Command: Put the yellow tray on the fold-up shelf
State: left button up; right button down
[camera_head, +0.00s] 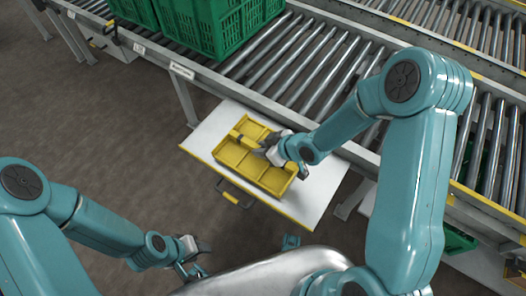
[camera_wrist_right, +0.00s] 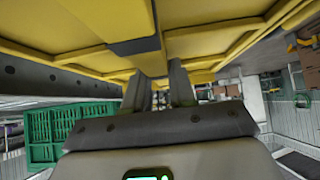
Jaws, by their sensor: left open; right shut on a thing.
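The yellow tray (camera_head: 228,153), divided into compartments, is over the white fold-up shelf (camera_head: 318,190), whose front edge is yellow. I cannot tell whether the tray rests flat on it or hangs just above. My right gripper (camera_head: 264,147) is shut on the tray near its middle and hides part of it. In the right wrist view, the fingers (camera_wrist_right: 160,88) are at the tray's dividers (camera_wrist_right: 90,52), which fill the top. My left gripper (camera_head: 199,258) is open and empty, low and to the left of the shelf, apart from the tray.
A roller conveyor (camera_head: 285,65) runs behind the shelf, with green crates (camera_head: 205,25) on it at the upper left. A black and yellow handle (camera_head: 234,195) is at the shelf's front edge. Bare brown floor (camera_head: 110,135) lies to the left.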

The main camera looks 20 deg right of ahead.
jog(key=shift+f, duration=0.55)
jog(key=shift+r, duration=0.1)
jog(key=shift+f, duration=0.2)
jog(key=c, duration=0.9)
grip_release()
jog(key=shift+r, duration=0.1)
jog(key=shift+c, duration=0.2)
